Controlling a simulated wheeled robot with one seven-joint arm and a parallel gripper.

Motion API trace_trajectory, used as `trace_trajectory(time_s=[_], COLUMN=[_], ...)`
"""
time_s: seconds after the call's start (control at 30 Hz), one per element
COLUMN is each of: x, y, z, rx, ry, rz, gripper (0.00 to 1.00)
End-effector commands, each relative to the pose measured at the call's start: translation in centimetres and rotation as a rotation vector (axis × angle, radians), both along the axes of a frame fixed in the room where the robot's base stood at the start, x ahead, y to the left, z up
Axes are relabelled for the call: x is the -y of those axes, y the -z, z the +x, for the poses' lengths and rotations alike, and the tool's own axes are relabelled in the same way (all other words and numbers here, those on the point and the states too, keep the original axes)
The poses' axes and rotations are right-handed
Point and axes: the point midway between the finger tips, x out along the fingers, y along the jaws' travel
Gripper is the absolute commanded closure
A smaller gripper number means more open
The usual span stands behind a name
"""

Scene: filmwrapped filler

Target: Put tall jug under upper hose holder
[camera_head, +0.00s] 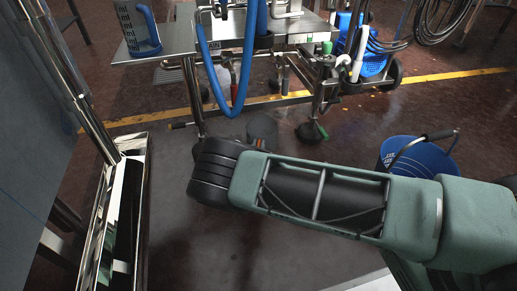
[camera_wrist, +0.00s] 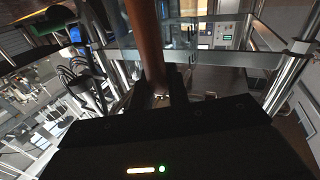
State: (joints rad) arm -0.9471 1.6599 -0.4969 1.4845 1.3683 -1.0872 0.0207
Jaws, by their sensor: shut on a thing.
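My gripper (camera_wrist: 162,98) is shut on a brown, pole-like thing (camera_wrist: 147,45) that rises between the fingers in the wrist view. I cannot tell what this held thing is. In the head view my gripper is hidden behind my arm's dark wrist. A tall blue jug-like container (camera_head: 139,28) with an open handle stands near the left end of a metal table (camera_head: 180,37), apart from my arm. A blue hose (camera_head: 241,95) hangs in a loop from the table's top area. The upper hose holder cannot be made out clearly.
A blue bucket (camera_head: 424,160) with a raised handle stands on the floor behind my forearm. A blue-basket cart (camera_head: 370,62) and dark coiled hoses (camera_head: 440,18) are at the upper right. A shiny metal frame (camera_head: 125,200) stands at left. Floor between frame and arm is clear.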

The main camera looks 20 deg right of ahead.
Motion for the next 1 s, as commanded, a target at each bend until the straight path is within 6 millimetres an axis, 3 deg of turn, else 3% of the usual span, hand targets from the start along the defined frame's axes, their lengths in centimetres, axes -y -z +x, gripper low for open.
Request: trace_trajectory(time_s=[0.13,0.17,0.23,0.63,1.0], x=[0.0,0.0,0.0,-0.3,-3.2], y=[0.0,0.1,0.0,-0.2,-0.5], z=[0.0,0.0,0.0,-0.7,-7.3], rx=[0.001,-0.001,0.000,-0.001,-0.001], ry=[0.000,0.000,0.000,-0.001,-0.002], rz=[0.000,0.000,0.000,0.000,0.000], gripper=[1.00,0.78,0.61,0.61,0.61])
